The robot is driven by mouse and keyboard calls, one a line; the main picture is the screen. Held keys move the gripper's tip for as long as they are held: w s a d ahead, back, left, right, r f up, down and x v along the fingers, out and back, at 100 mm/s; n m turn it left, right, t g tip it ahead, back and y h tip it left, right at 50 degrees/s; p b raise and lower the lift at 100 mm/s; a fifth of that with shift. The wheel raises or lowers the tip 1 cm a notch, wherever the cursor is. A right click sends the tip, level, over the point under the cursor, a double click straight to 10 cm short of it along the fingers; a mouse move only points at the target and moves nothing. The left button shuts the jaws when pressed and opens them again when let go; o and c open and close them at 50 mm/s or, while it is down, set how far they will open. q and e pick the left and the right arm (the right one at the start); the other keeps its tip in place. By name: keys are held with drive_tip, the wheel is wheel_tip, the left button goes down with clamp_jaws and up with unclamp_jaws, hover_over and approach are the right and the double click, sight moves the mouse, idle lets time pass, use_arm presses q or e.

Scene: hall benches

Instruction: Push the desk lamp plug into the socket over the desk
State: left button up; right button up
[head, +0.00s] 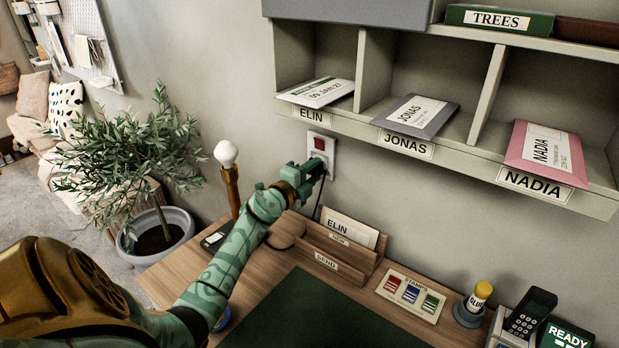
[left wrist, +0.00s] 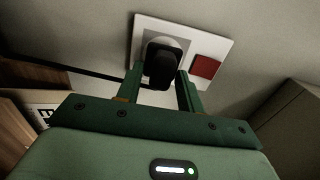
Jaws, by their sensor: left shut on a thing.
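The socket (head: 329,147) is a white wall plate with a red switch, over the desk (head: 170,275). In the left wrist view the plate (left wrist: 215,45) shows behind the black plug (left wrist: 161,62). My left gripper (head: 312,172) is shut on the plug, with one finger on each side. The plug is in front of the socket's round recess, very close to it or in it; its pins are hidden. The dark cord (head: 317,207) hangs below the gripper. The desk lamp (head: 231,188) has a wooden stem and a white bulb. My right gripper is not in view.
Grey pigeonholes (head: 375,70) with envelopes hang right of the socket. A wooden letter rack (head: 325,255) stands below my gripper. A stamp card (head: 411,296), a glue bottle (head: 475,300) and a phone (head: 530,312) are at the right. A potted plant (head: 165,235) stands left.

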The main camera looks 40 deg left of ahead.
use_arm(q)
drive_tip(key=shift+r+p, duration=0.1)
drive_tip(key=shift+p, duration=0.2)
idle(0.6)
drive_tip(key=shift+p, duration=0.5)
idle(1.4)
drive_tip(key=shift+w, duration=0.55)
idle(0.3)
drive_tip(key=o, duration=1)
